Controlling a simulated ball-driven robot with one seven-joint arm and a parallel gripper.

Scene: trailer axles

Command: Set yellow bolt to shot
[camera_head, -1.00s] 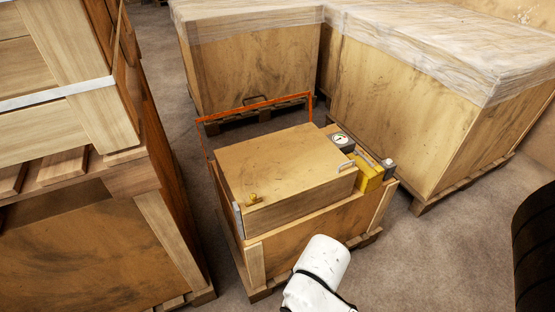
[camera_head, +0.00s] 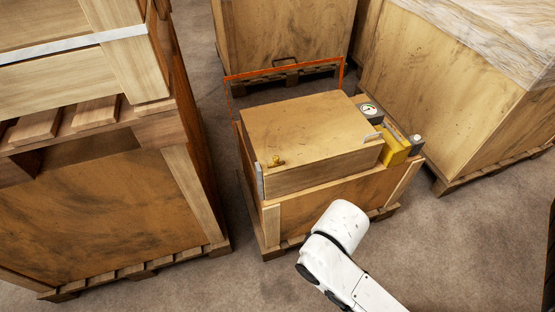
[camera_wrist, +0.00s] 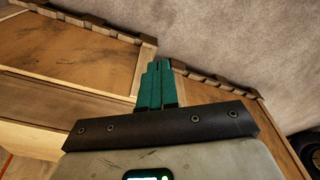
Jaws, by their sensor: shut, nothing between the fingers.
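A small yellow-brass fitting (camera_head: 276,160) sits at the front left corner of the raised wooden box (camera_head: 310,125). A larger yellow block (camera_head: 394,153) stands at the right of this box, on the crate below. I cannot tell for sure which of the two is the yellow bolt, nor its setting. My white arm shows in front of the crate in the head view, where my gripper is not visible. In the wrist view my gripper (camera_wrist: 156,86) has teal fingers that are together and empty. Neither yellow part shows in the wrist view.
A dial gauge (camera_head: 368,110) and a small grey part (camera_head: 416,142) sit near the yellow block. An orange-red frame (camera_head: 285,72) rises behind the box. Tall crates stand at left (camera_head: 110,215) and behind. Carpeted floor (camera_head: 465,235) is free at right.

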